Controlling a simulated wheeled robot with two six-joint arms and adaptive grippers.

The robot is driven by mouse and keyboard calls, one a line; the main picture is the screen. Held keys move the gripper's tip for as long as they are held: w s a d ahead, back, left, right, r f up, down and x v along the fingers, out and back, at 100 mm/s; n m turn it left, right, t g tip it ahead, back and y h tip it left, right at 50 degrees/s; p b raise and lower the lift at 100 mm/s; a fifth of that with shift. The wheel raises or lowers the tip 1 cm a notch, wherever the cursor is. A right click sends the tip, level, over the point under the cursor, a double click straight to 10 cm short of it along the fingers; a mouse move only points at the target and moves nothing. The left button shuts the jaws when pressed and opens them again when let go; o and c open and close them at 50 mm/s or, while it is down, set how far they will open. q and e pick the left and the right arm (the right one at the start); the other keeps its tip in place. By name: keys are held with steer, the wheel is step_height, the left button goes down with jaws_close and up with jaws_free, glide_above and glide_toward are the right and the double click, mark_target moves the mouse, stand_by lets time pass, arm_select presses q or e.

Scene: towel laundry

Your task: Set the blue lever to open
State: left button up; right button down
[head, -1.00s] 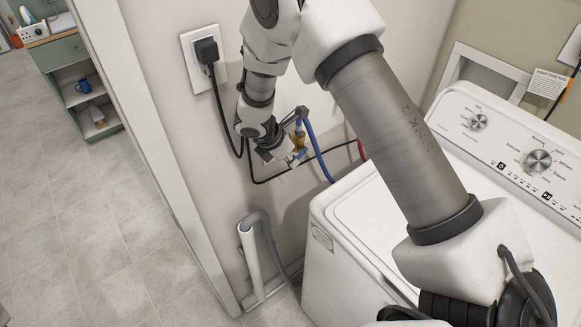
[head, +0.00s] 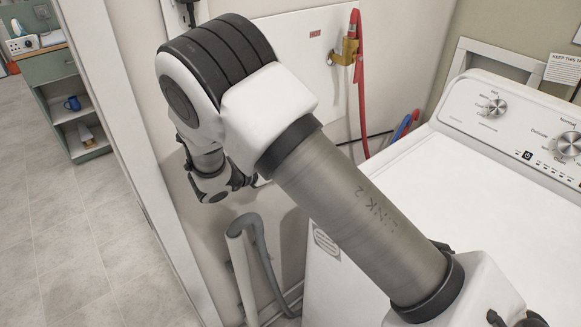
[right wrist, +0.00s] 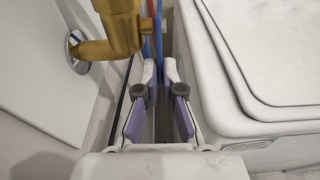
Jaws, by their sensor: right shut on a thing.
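No blue lever can be made out in the frames now. A brass valve (right wrist: 118,28) with a bent pipe stands out from the wall at upper left in the right wrist view. My right gripper (right wrist: 158,72) is just below and right of it, fingers pointing away along the wall. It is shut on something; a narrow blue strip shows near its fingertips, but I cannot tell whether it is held. In the head view my right arm hides the fingers and that valve. My left gripper is not in view.
Another brass valve (head: 345,53) with a red hose (head: 359,95) is on the wall panel. A white washing machine (head: 470,180) stands close on the right. A grey drain hose (head: 268,255) hangs below my wrist. A blue hose (head: 402,128) shows behind the washer.

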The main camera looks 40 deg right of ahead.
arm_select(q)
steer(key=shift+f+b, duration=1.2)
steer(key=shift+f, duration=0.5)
arm_select(e)
steer(key=shift+d+f+h, duration=0.2)
steer(key=shift+d+h, duration=0.2)
steer(key=shift+h, duration=0.7)
steer(key=c, duration=1.3)
jaws_free()
steer(key=shift+d, duration=0.1)
